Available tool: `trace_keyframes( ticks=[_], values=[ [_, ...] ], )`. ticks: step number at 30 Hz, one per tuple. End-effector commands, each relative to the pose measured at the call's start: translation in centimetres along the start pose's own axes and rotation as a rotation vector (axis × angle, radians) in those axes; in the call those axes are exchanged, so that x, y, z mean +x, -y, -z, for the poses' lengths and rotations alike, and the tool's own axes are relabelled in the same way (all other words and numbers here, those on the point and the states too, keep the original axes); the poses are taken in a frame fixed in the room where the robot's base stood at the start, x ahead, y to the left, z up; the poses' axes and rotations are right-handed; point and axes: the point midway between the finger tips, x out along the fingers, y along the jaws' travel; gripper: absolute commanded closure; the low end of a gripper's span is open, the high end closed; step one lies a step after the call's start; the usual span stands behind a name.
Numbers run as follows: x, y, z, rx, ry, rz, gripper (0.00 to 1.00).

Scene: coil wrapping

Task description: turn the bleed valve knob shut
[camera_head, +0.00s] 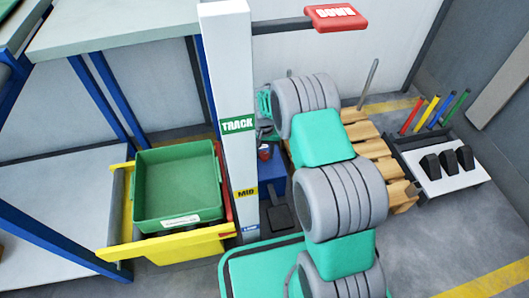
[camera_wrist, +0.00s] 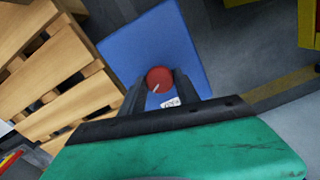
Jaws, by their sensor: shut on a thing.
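The bleed valve knob (camera_wrist: 159,79) is a red round knob with a pale pointer line, on a blue box (camera_wrist: 150,45) in the wrist view. My gripper (camera_wrist: 159,88) has its two dark fingers on either side of the knob and is shut on it. The pointer line points toward the lower left in that view. A small white label (camera_wrist: 171,103) lies between the fingers, its writing too small to read. In the head view a bit of the red knob (camera_head: 264,152) shows on the blue box (camera_head: 272,175), largely hidden behind my arm and the white post.
A white post (camera_head: 228,100) marked TRACK, MID and LOW stands left of my arm. A green bin (camera_head: 177,215) sits on a yellow frame at left. Wooden pallets (camera_head: 365,140) lie behind my arm. A white cart (camera_head: 440,175) with black blocks stands at right.

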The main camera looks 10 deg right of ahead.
Motion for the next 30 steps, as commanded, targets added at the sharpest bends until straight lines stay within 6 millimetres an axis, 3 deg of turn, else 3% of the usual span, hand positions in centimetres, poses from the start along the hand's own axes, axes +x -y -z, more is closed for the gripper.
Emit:
trace_keyframes(
  ticks=[7,20,30],
  values=[
    [0.0,0.02,-0.02,-0.001,0.0,0.0,1.0],
    [-0.1,0.02,-0.04,0.074,0.001,0.0,1.0],
    [-0.22,0.02,-0.03,0.329,0.001,0.0,1.0]
  ],
)
